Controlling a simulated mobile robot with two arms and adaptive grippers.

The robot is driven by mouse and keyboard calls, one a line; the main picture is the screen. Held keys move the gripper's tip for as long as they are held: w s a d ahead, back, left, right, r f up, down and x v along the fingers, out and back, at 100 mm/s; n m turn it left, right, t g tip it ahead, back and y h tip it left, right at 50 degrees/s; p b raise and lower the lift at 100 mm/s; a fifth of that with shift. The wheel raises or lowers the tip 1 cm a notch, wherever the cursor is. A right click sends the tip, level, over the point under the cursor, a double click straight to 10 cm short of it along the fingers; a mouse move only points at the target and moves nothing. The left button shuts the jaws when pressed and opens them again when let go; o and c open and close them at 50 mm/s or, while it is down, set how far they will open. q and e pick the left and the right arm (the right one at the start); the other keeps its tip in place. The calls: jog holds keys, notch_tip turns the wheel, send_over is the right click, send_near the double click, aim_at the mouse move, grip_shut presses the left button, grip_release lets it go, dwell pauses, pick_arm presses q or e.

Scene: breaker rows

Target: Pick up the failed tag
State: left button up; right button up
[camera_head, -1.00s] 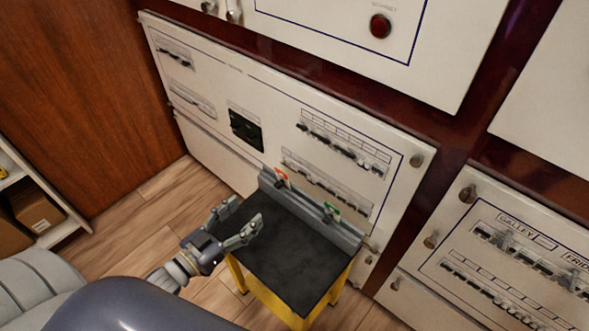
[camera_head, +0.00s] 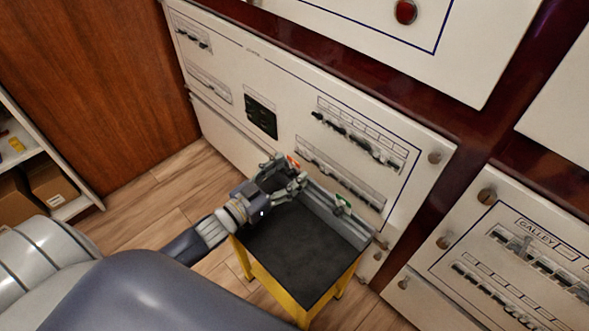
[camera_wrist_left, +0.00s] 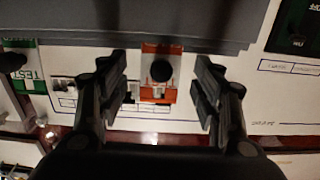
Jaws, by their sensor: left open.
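The failed tag looks to be the red-orange tag (camera_head: 293,162) at the left end of the grey rail on the small stand. In the left wrist view the red-orange tag (camera_wrist_left: 158,96) has a white panel and a round black knob in front of it; its lettering is not legible. My left gripper (camera_head: 288,174) is open and empty at the tag. In the left wrist view the two fingers of my left gripper (camera_wrist_left: 161,88) stand on either side of the tag, with a gap on each side. My right gripper is not in view.
A green tag (camera_head: 343,203) sits farther right on the rail and shows at the left wrist view's left edge (camera_wrist_left: 27,78). The stand's black top (camera_head: 295,255) is bare. White breaker panels (camera_head: 230,60) rise behind it. A shelf with boxes (camera_head: 50,185) is at left.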

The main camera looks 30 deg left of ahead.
aim_at(292, 160)
pick_arm(q)
jog(key=shift+w+d, duration=0.1)
jog(key=shift+w, duration=0.1)
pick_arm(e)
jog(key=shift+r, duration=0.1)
pick_arm(q)
jog(key=c, duration=0.9)
jog(key=shift+r, duration=0.15)
jog(key=shift+r, duration=0.15)
notch_tip(292, 160, up, 3)
jog(key=shift+p, duration=0.65)
jog(key=s+d, duration=0.3)
jog(key=s, duration=0.1)
jog(key=s+d+r+p, duration=0.1)
jog(key=s+d, duration=0.2)
jog(key=s, duration=0.1)
jog(key=s+d, duration=0.3)
jog(key=s, duration=0.1)
jog(key=shift+s+d+r+p, duration=0.25)
jog(key=shift+s+d+p, duration=0.1)
jog(key=shift+s+p, duration=0.05)
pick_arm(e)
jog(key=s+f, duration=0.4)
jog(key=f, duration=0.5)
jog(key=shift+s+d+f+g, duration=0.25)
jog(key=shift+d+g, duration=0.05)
